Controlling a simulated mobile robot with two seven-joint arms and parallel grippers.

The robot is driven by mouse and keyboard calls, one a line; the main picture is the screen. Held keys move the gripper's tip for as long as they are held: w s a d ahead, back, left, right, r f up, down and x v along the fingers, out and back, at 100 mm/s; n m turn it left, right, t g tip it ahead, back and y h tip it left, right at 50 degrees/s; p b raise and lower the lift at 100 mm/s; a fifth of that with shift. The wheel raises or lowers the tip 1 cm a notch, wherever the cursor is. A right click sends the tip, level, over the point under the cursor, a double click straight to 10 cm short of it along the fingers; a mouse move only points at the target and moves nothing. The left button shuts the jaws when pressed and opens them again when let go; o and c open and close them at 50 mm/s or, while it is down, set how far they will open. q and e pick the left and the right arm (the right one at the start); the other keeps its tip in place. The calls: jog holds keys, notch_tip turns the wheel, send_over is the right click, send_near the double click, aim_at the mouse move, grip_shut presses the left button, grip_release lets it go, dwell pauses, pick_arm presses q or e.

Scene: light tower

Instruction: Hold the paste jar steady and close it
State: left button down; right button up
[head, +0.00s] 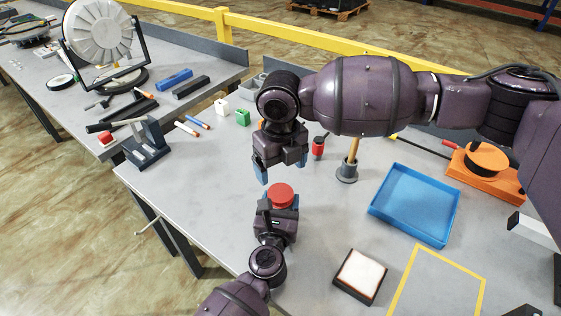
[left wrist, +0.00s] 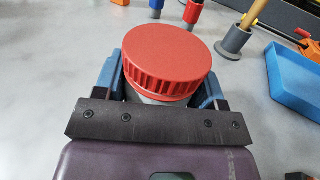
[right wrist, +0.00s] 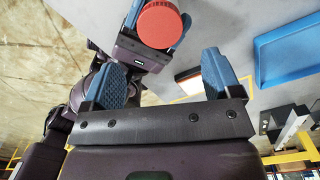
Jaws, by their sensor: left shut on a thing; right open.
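The paste jar has a red ribbed lid (head: 281,194) on top. In the left wrist view the lid (left wrist: 168,58) sits over the jar's grey body (left wrist: 150,98), mostly hidden below it. The lid looks slightly tilted there; I cannot tell whether it is screwed down. My left gripper (head: 279,208) is shut on the jar, one blue finger on each side. My right gripper (head: 279,172) is open and empty above and just behind the jar, pointing down. In the right wrist view the lid (right wrist: 160,25) lies beyond my open fingers (right wrist: 166,80), apart from them.
A blue tray (head: 414,204), a grey cup (head: 347,172) with a wooden-handled tool and a red small bottle (head: 318,148) stand to the right. A white-topped pad (head: 360,275) and yellow outline (head: 437,285) lie in front. A dark stand (head: 147,145) is at left.

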aim_at(281, 192)
jog(key=shift+f, duration=3.65)
